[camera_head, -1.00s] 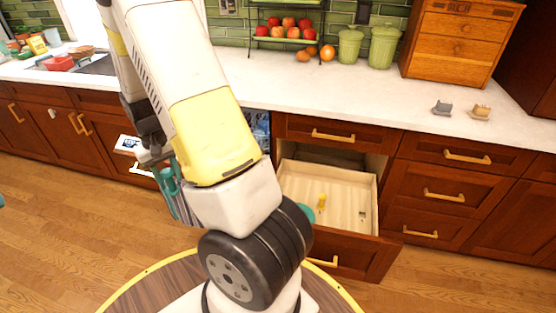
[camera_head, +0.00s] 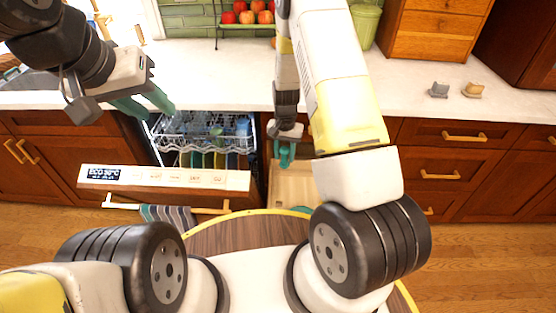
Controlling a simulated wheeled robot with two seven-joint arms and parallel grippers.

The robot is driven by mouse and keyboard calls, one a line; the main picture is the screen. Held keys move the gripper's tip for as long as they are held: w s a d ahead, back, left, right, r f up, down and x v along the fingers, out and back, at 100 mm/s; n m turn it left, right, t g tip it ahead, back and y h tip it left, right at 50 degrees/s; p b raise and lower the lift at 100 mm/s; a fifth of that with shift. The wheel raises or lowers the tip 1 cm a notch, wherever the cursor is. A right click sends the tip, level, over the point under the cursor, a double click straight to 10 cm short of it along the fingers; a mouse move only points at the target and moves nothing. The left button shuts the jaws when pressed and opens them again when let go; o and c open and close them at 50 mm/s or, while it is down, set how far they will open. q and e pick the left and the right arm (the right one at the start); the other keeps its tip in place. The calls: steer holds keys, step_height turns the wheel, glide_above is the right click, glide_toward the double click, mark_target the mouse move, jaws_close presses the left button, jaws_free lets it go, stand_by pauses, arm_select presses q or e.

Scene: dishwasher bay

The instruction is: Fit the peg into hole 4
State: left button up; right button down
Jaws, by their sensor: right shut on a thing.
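My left gripper (camera_head: 145,105) is at upper left, above the dishwasher's left front corner. Its two teal fingers are apart, with nothing seen between them. My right gripper (camera_head: 285,156) points down over the open drawer (camera_head: 296,190), right of the dishwasher. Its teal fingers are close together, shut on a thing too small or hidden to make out. I cannot pick out a peg or any numbered hole. My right arm covers much of the drawer.
The dishwasher door (camera_head: 165,179) is open, with a loaded rack (camera_head: 205,130) behind it. A striped towel (camera_head: 166,214) hangs at its handle.

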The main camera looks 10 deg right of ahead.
steer(key=shift+w+a+f+m, duration=0.3)
steer(key=shift+f+m, duration=0.85)
steer(key=shift+f, duration=2.85)
steer(key=shift+w+a+f+m, duration=0.25)
steer(key=shift+f+m, duration=0.85)
steer(key=shift+f, duration=2.9)
steer(key=shift+w+a+f+m, duration=0.3)
steer(key=shift+f+m, duration=0.85)
steer(key=shift+f, duration=2.85)
steer(key=shift+f, duration=1.3)
steer(key=shift+c, duration=2)
jaws_free()
steer(key=shift+a, duration=0.25)
step_height(320, 180, up, 6)
steer(key=shift+d, duration=0.15)
